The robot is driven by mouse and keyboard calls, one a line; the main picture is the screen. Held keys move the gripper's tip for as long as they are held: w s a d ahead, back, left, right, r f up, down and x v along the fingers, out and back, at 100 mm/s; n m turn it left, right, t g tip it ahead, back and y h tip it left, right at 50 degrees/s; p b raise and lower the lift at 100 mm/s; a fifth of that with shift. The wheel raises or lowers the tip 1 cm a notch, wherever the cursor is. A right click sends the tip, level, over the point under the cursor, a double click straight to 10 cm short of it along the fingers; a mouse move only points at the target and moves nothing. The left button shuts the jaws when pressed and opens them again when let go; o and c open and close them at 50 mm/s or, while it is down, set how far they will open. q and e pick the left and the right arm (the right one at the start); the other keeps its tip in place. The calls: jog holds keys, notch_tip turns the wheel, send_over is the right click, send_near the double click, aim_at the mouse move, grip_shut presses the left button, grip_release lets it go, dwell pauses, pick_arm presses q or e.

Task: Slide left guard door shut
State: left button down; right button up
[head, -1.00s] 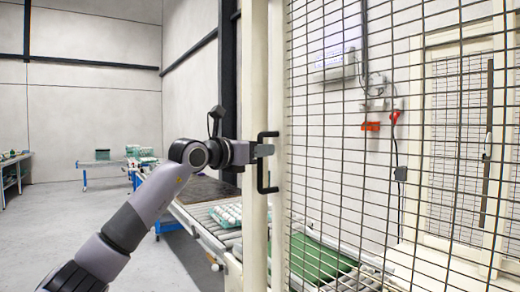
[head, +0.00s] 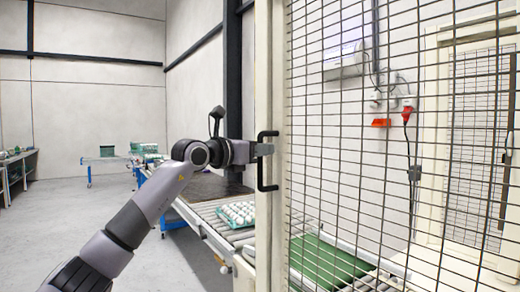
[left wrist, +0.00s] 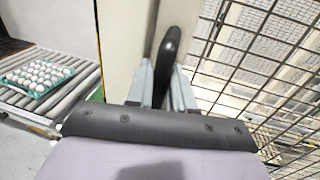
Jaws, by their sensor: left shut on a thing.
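The left guard door has a cream upright stile (head: 275,225) and dark wire mesh on its right. A black bar handle (head: 262,185) is on the stile. My left gripper (head: 265,149) comes in from the left and is shut on the upper part of the handle. In the left wrist view, the two grey fingers (left wrist: 163,88) sit on either side of the black handle (left wrist: 171,45), next to the cream stile. A cream post appears to line up with the stile and cannot be told apart clearly. My right gripper is not in view.
Behind the door are a roller conveyor (head: 205,211) with an egg tray (head: 238,213) and a green belt (head: 325,262). A red plug (head: 407,114) hangs on the back wall. Open floor lies left, with blue-legged tables farther back.

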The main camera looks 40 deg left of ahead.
pick_arm(q)
jog(key=shift+a+r, duration=0.2)
jog(key=shift+a, duration=0.1)
jog(key=c, duration=1.2)
grip_release()
jog(key=shift+o, duration=0.2)
jog(key=shift+f, duration=0.15)
jog(key=b+v, duration=0.2)
jog(key=v, duration=0.5)
jog(key=shift+b, duration=0.35)
